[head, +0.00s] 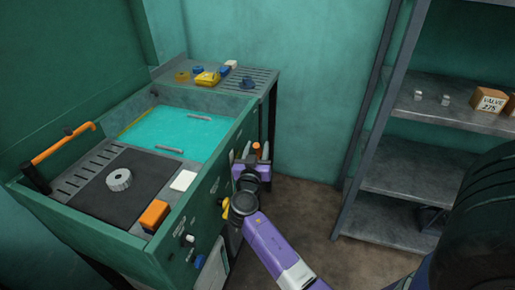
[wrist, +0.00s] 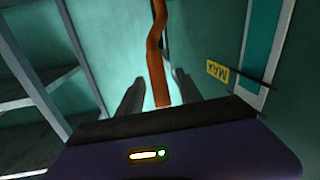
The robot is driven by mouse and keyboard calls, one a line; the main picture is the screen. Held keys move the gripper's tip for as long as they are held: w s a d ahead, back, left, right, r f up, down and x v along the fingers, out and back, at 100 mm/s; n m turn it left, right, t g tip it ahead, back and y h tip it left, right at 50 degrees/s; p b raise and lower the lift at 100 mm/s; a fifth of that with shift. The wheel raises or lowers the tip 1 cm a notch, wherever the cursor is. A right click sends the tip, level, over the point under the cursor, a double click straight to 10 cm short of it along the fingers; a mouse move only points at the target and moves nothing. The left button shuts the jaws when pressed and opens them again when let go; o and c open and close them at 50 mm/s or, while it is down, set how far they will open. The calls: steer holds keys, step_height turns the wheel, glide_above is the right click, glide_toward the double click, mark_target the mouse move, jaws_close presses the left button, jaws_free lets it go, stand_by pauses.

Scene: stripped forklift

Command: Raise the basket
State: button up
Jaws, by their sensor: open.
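The washer's tank (head: 222,146) holds turquoise liquid. Two grey bar handles, one at the back (head: 198,117) and one at the front (head: 169,149), show at the liquid; I cannot make out the basket's body below them. My gripper (head: 257,149) is open at the right side of the washer, fingers pointing up. An orange bar shows between its fingers in the head view (head: 258,147) and in the wrist view (wrist: 157,65). The wrist view does not show the fingers touching it. A yellow MAX label (wrist: 217,71) is to its right.
A dark mat (head: 110,204) bears a grey gear (head: 119,179). An orange box (head: 155,214) and a white block (head: 183,180) lie near the washer's front rim. An orange bar (head: 62,143) stands at the left. A metal shelf (head: 395,200) is at the right, with floor between.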

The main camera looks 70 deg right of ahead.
jaws_close()
stand_by(1.4)
